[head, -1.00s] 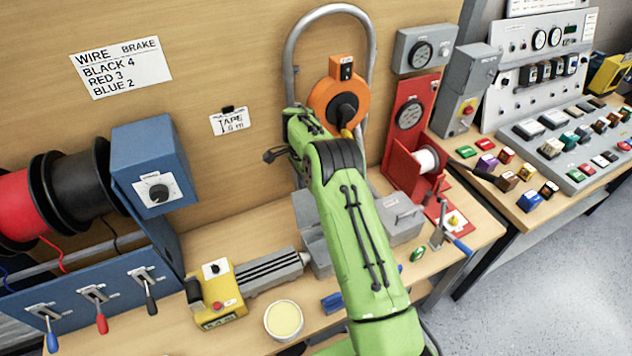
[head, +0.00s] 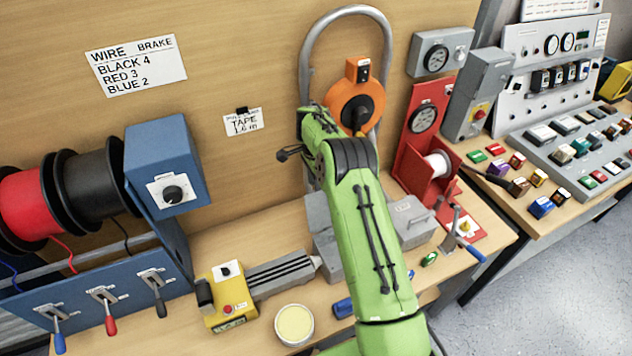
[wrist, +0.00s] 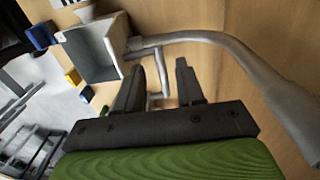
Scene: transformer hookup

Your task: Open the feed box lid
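No part is clearly marked as the feed box. In the wrist view, a grey box (wrist: 92,50) with a pale inner face stands at upper left, and a thin pale bar (wrist: 157,75) shows beside it. I cannot tell whether either belongs to the feed box or its lid. My gripper (wrist: 158,75) has its two dark fingers apart, with the bar beyond or between them; contact is not clear. In the head view my green arm hides the gripper. A grey cabinet (head: 478,92) with a red and yellow switch stands at the right.
A curved metal tube (wrist: 225,47) passes close to my gripper. The head view shows an orange tape unit (head: 352,105), a red gauge stand (head: 424,120), a blue wire rack (head: 95,312), a yellow device (head: 228,297) and a round tin (head: 294,324). Floor at lower right is clear.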

